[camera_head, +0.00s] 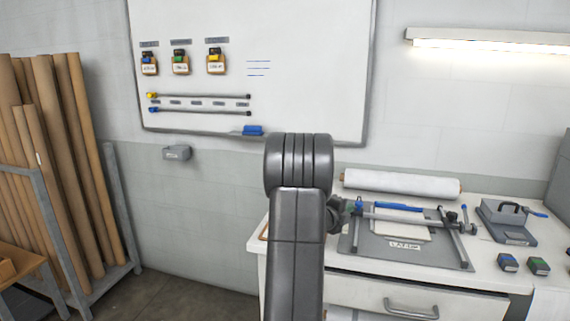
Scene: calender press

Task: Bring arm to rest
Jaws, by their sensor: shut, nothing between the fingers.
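My arm (297,230) rises upright in the middle of the view, its dark grey links bent at a rounded joint at the top. My gripper is not visible; the arm's own links may hide it. A small dark part shows just right of the arm, beside the bench jig; I cannot tell whether it belongs to my wrist or to the jig.
A white bench (485,265) at right holds a jig plate (365,250) with rails and a blue bar (385,207), a white roll (400,184), a grey device (507,222) and two small blocks. Brown tubes (75,150) stand in a rack at left. A whiteboard (310,60) hangs behind.

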